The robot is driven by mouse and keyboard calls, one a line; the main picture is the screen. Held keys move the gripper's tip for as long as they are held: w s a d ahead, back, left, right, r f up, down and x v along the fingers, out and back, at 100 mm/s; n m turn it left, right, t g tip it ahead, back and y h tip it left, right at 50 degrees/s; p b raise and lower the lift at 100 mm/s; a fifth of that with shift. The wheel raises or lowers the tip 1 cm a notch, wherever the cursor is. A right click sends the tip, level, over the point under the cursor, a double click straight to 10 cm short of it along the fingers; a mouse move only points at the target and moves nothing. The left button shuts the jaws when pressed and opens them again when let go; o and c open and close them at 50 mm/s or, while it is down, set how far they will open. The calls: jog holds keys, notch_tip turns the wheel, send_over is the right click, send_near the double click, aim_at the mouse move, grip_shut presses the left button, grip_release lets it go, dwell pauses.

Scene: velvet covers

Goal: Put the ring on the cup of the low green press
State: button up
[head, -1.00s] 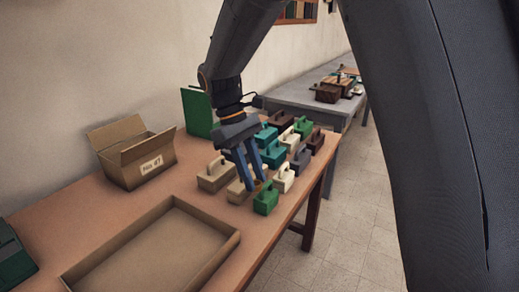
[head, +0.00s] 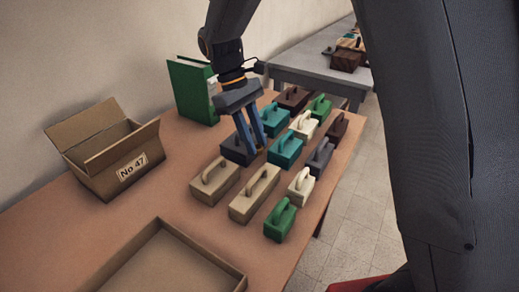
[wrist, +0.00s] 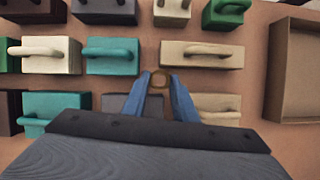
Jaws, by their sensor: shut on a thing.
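My gripper (head: 256,149) is shut on a small ring (wrist: 158,79), brownish with a pale centre, held at its fingertips in the wrist view. In the head view it hangs over the rows of handled blocks, by a dark grey block (head: 236,150) and a teal block (head: 285,152). A green block with an arched handle (head: 280,220) stands at the near right corner of the rows; it also shows in the wrist view (wrist: 225,14). Another green block (head: 320,106) stands at the far end. I cannot tell which is the low press, and no cup is clear.
Two beige blocks (head: 254,195) and several cream, brown and grey ones stand close together. An open carton (head: 127,172) marked No 47 and a green upright folder (head: 190,90) are behind left. A shallow tray (head: 205,262) lies in front. The table between carton and tray is clear.

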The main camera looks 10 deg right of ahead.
aim_at(255, 169)
jog(key=shift+f+p, duration=0.3)
jog(key=shift+f, duration=3.1)
jog(key=shift+f, duration=0.1)
jog(key=o, duration=1)
